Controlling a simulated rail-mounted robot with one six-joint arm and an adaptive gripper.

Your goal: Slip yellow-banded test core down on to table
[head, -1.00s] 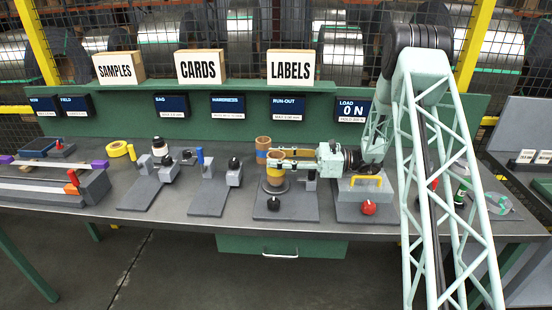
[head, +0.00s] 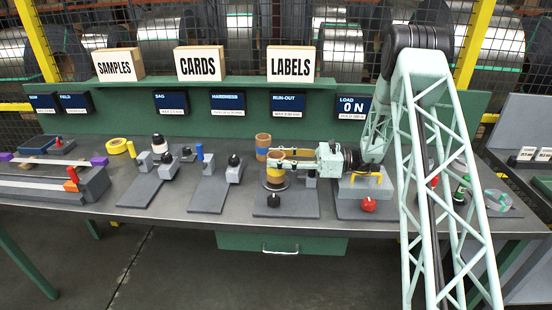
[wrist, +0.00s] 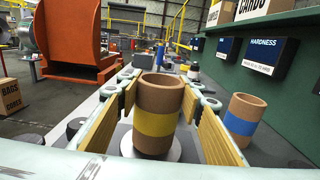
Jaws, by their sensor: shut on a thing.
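The yellow-banded test core (head: 276,174) is a brown open tube with a yellow band around it. It stands upright at the run-out stand (head: 285,205), over a pale round plate (wrist: 180,150) in the wrist view. I cannot tell whether its base touches the plate. My gripper (head: 277,160) reaches in level from the right and is shut on the core, with a yellow pad on each side. The core also shows between the pads in the wrist view (wrist: 155,123). The table (head: 160,222) is dark grey.
A blue-banded core (head: 263,143) stands just behind, and to the right in the wrist view (wrist: 242,119). A black knob (head: 273,199) sits at the stand's front. A load stand with a red knob (head: 369,205) is at the right. Bare table lies along the front edge.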

